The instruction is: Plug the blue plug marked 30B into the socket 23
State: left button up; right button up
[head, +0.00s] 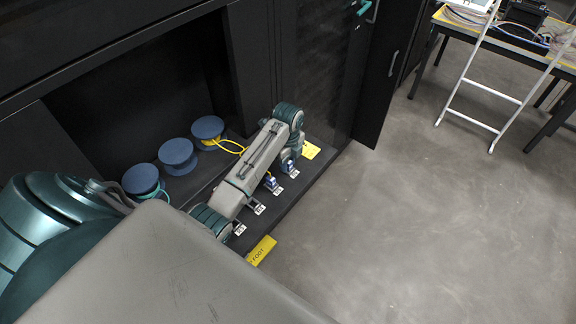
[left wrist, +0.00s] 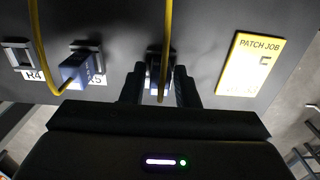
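In the left wrist view a blue plug (left wrist: 158,68) with a yellow cable sits between the fingers of my left gripper (left wrist: 160,85), at the panel. The fingers stand close on both sides of it; I cannot tell whether they press on it. A second blue plug (left wrist: 76,68) with a yellow cable sits at the socket labelled R5. An empty socket (left wrist: 18,56) is left of it, labelled R4. In the head view my left gripper (head: 289,164) is at the far end of the socket row. Marks 30B and 23 are not readable. My right gripper is not in view.
Three blue-topped spools (head: 178,154) stand in the dark cabinet behind the row. A yellow PATCH JOB card (left wrist: 252,62) lies right of the gripper in the wrist view. Another yellow card (head: 261,250) is at the row's near end. Open floor lies to the right.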

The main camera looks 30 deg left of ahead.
pick_arm(q)
grip_shut()
jog(key=shift+r, duration=0.15)
jog(key=shift+r, duration=2.85)
